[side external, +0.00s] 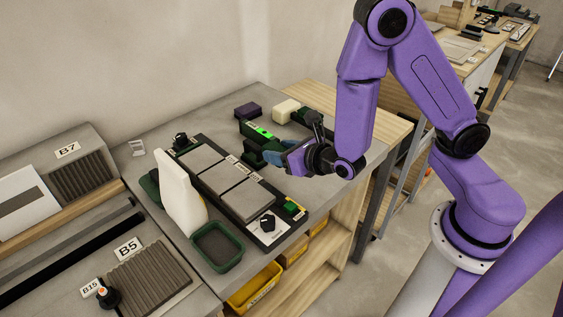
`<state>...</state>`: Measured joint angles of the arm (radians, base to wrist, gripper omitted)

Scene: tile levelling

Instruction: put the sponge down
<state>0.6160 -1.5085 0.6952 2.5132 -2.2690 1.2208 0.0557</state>
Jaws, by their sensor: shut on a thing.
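My gripper (282,154) reaches in from the right, over the far right part of the grey bench. It is shut on a small blue piece (274,146), which I take to be the sponge. The jaws partly hide it, and I cannot tell whether its underside touches anything. A dark green block or holder (253,154) is just left of it. Three grey tiles (222,177) lie in a row on a dark board (188,150), left of and nearer than my gripper.
A green tub (238,253) and a tall white object (181,197) stand at the near left. A green-lit device (262,132), a purple block (247,110) and a cream block (286,108) are beyond my gripper. Yellow bins (254,288) sit below.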

